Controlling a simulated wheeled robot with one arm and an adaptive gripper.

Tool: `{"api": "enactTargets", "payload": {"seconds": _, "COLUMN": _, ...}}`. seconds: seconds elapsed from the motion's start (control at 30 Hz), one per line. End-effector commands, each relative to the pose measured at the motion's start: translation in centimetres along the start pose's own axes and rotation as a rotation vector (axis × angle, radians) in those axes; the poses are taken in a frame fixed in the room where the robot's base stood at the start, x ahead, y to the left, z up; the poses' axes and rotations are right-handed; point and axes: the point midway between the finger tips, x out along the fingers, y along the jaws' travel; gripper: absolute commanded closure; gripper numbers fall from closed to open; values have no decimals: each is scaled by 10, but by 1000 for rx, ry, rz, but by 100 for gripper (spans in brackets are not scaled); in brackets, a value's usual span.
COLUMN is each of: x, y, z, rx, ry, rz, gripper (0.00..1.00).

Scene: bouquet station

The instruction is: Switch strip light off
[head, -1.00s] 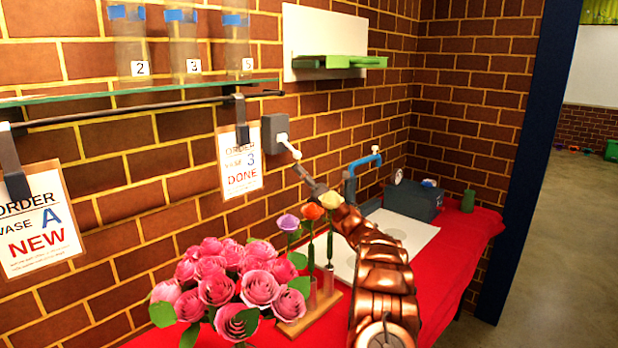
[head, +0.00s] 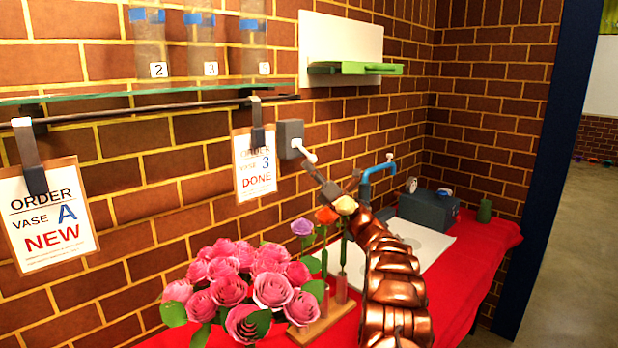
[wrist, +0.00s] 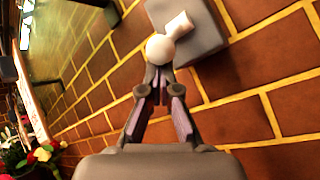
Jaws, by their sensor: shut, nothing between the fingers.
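A grey switch box (head: 289,138) is on the brick wall beside the right end of the shelf. A white lever with a round knob (head: 309,156) sticks out of it, slanting down to the right in the head view. My gripper (head: 314,172) is shut and empty, just below the knob. In the wrist view the closed fingertips (wrist: 160,72) are right at the underside of the white knob (wrist: 160,48), with the grey box (wrist: 190,32) behind. I cannot tell whether they touch. I cannot clearly make out the strip light or whether it is lit.
A glass shelf (head: 130,94) with numbered vases and a dark rail with order cards (head: 255,172) (head: 48,215) are left of the switch. Pink roses (head: 245,285) and a small stem rack (head: 322,325) stand below. A blue pipe (head: 372,176) is close to the right of my arm.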

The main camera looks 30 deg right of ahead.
Motion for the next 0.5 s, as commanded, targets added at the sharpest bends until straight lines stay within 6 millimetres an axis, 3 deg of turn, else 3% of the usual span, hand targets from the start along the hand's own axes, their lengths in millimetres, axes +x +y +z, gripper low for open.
{"api": "enactTargets", "payload": {"seconds": 0.5, "x": 0, "y": 11, "z": 14, "rx": 0, "ry": -3, "rz": 1, "gripper": 100}}
